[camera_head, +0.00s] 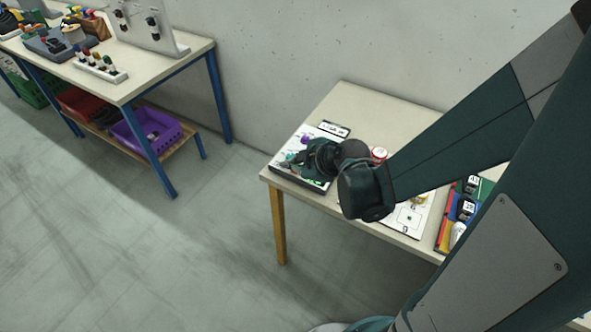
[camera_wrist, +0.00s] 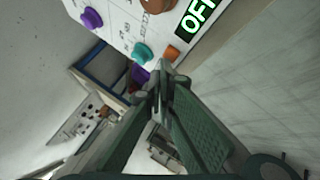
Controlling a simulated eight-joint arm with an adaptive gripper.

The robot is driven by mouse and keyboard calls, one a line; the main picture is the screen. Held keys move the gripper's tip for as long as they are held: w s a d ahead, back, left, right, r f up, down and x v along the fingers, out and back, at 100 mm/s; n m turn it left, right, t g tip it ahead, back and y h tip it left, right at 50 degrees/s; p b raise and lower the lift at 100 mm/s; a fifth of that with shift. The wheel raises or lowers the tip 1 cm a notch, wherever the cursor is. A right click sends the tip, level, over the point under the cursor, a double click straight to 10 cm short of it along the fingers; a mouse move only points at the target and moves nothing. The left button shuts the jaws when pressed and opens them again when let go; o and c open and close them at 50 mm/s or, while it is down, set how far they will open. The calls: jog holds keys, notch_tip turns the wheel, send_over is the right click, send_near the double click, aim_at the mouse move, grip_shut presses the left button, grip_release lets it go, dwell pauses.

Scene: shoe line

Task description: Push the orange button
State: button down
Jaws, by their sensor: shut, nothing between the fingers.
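The white button panel (camera_head: 311,132) lies on the table near its left corner, partly hidden behind my gripper (camera_head: 291,163). A round brown-orange part (camera_wrist: 150,4) is cut off at the top edge. My gripper (camera_wrist: 160,70) is shut and empty, its fingertips just below the orange button in the picture. Whether they touch it, I cannot tell.
The panel's table (camera_head: 345,100) also holds a red-and-white round item (camera_head: 379,153), a white board (camera_head: 412,215) and a colored tray (camera_head: 447,230) to the right. A wall stands behind. Another table (camera_head: 190,55) with crates below is at left.

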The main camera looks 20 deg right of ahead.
jog(key=shift+f+b, duration=0.35)
jog(key=shift+f, duration=0.05)
jog(key=shift+r, duration=0.15)
jog(key=shift+r+p, duration=0.35)
dwell(0.6)
notch_tip(320, 180, up, 6)
jog(key=p, duration=0.4)
dwell(0.4)
dwell(0.6)
